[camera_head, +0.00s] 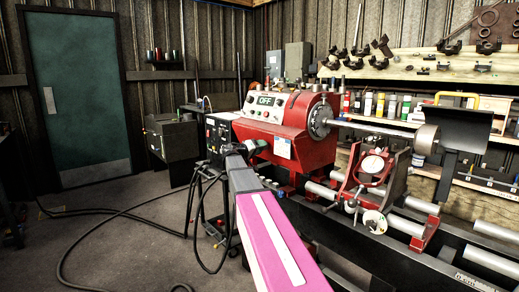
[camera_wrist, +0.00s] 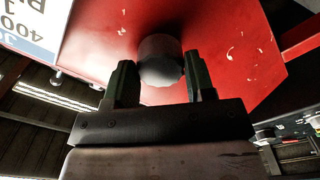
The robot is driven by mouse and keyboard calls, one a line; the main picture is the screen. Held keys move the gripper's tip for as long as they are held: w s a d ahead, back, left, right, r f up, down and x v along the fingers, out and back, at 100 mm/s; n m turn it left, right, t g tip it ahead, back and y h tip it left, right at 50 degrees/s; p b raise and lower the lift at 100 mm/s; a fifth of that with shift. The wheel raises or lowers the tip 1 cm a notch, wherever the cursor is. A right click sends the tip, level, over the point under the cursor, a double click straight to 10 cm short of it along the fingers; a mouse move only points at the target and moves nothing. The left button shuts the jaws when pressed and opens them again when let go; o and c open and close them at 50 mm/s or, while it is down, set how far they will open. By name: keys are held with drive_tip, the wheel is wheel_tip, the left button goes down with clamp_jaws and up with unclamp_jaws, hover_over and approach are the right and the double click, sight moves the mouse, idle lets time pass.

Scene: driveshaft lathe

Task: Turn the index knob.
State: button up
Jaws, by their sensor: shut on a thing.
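The index knob (camera_wrist: 160,58) is a round grey knob on the red face of the lathe headstock (camera_wrist: 225,50). My gripper (camera_wrist: 160,76) has its two dark fingers on either side of the knob in the wrist view, shut on it. The fingers hide part of the knob's sides.
A white and blue label (camera_wrist: 32,25) is beside the knob on the red face. An OFF panel (camera_head: 265,100) is above. A chuck (camera_head: 320,117) holds a long shaft (camera_head: 375,126) to the right. Black cables (camera_head: 120,225) lie on the floor at left.

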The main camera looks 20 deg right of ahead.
drive_tip(key=shift+s+m, duration=0.1)
drive_tip(key=shift+m, duration=0.4)
drive_tip(key=o, duration=0.9)
drive_tip(key=v, duration=1)
drive_tip(key=shift+s+a, duration=0.1)
drive_tip(key=shift+a, duration=0.3)
